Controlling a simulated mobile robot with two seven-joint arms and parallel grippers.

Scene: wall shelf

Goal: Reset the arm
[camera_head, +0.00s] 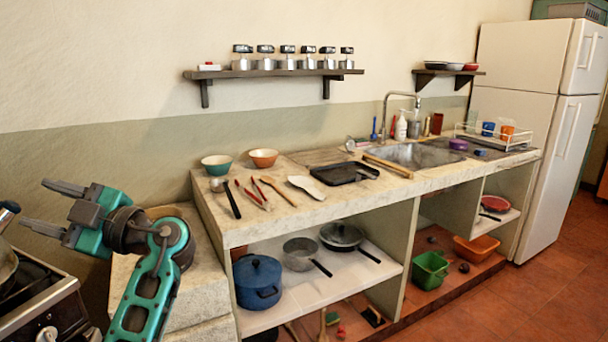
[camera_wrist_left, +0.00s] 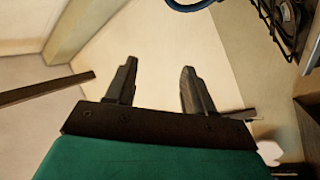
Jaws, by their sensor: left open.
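My left arm, teal and dark grey, rises at the lower left of the head view. Its left gripper (camera_head: 42,208) points left, toward the wall above the stove. The two fingers are apart with nothing between them. The left wrist view shows the same open gripper (camera_wrist_left: 156,88) with two dark fingers and a pale surface beyond them. My right gripper is in neither view.
A stove (camera_head: 35,300) stands at the lower left, close below my left gripper. The stone counter (camera_head: 330,205) holds bowls, utensils and a black pan (camera_head: 344,172). A wall shelf (camera_head: 275,73) bears several small jars. A white fridge (camera_head: 515,110) stands at the right.

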